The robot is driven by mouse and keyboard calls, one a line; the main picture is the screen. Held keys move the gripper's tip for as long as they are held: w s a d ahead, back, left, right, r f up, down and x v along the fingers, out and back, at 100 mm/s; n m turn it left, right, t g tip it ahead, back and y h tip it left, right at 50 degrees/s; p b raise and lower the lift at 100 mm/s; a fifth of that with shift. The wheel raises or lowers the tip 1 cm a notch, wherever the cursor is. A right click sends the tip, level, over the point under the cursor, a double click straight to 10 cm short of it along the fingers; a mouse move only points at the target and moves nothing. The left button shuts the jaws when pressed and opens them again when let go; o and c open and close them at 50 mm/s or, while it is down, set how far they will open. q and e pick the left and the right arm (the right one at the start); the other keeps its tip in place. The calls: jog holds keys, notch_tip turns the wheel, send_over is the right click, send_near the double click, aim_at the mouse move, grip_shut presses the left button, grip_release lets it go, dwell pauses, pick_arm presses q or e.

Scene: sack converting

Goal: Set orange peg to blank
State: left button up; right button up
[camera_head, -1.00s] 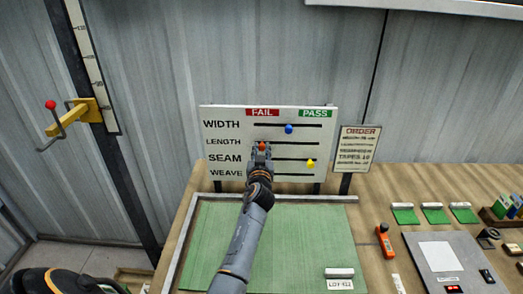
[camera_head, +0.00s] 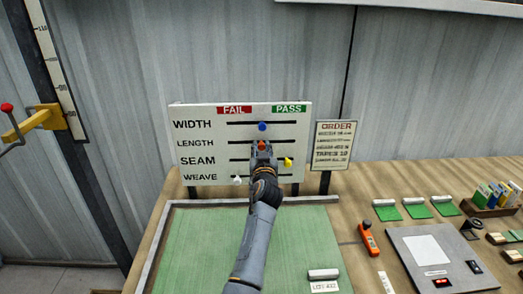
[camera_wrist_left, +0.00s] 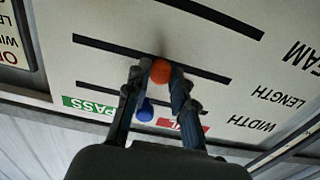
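A white board (camera_head: 190,113) has slot rows labelled WIDTH, LENGTH, SEAM and WEAVE under FAIL and PASS. The orange peg (camera_head: 262,145) is on the LENGTH row, midway between the FAIL and PASS columns. It also shows in the left wrist view (camera_wrist_left: 161,71). My left gripper (camera_head: 261,150) has its fingers closed on both sides of this peg. In the left wrist view the fingertips (camera_wrist_left: 160,78) touch its sides. My right gripper is not in view.
A blue peg (camera_head: 262,126) sits mid-row on WIDTH, a yellow peg (camera_head: 288,162) toward PASS on SEAM, a white peg (camera_head: 238,180) under FAIL on WEAVE. An order sign (camera_head: 332,146) stands right of the board. A green mat (camera_head: 195,250) lies in front.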

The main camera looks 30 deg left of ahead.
aim_at(262, 114)
pick_arm(q)
jog(key=o, duration=0.3)
jog(key=shift+w, duration=0.1)
jog(key=shift+w+d+f, duration=0.1)
notch_tip(262, 114, up, 10)
jog(key=shift+r, duration=0.1)
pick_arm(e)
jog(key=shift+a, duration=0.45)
pick_arm(q)
jog(key=shift+f, duration=0.2)
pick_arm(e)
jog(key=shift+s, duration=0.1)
